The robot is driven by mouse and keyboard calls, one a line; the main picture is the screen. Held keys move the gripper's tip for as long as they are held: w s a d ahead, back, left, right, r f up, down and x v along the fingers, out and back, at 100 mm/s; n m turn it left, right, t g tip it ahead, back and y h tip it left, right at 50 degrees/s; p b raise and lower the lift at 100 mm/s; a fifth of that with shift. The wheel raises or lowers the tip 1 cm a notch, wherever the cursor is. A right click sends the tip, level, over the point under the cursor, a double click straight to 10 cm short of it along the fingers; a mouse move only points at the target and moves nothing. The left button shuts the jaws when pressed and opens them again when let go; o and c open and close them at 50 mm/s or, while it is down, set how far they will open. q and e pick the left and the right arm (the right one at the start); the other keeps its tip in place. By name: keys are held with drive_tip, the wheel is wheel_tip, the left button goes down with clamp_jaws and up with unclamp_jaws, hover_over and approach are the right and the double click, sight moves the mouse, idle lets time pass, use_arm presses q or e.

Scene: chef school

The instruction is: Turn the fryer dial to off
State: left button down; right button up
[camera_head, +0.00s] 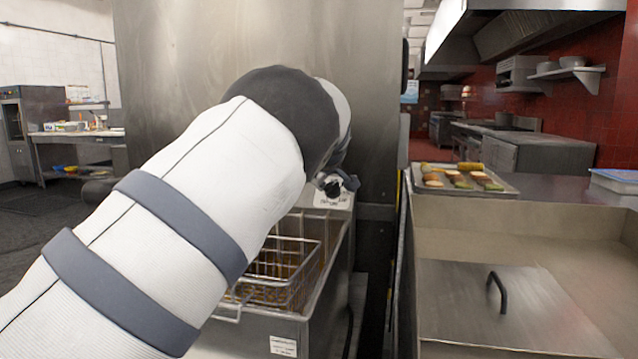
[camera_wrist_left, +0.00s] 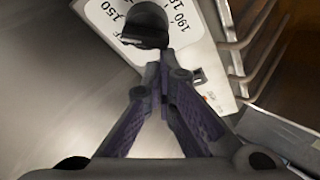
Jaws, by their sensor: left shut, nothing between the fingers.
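The fryer dial (camera_wrist_left: 146,22) is a dark round knob on a white plate (camera_wrist_left: 193,62) printed with temperature numbers such as 150 and 190. In the head view my left arm crosses in front of the fryer (camera_head: 318,325) and hides most of the gripper. The white plate (camera_head: 333,201) shows just past the arm.
A wire fry basket (camera_head: 290,285) sits in the fryer, right below the arm. A tall steel panel (camera_head: 375,100) stands behind. To the right are a counter with a lidded steel basin (camera_head: 520,310) and a food tray (camera_head: 462,192).

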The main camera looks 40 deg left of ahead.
use_arm(q)
drive_tip(key=shift+f+n, duration=0.15)
drive_tip(key=shift+n, duration=0.35)
drive_tip(key=shift+g, duration=0.3)
drive_tip(key=shift+s+d+f+n+g, duration=0.2)
drive_tip(key=shift+n+g, duration=0.1)
drive_tip(key=shift+n, duration=0.8)
drive_tip(key=shift+s+d+f+n+g, duration=0.15)
drive_tip(key=shift+n+g, duration=0.15)
drive_tip(key=shift+n, duration=0.8)
idle(1.8)
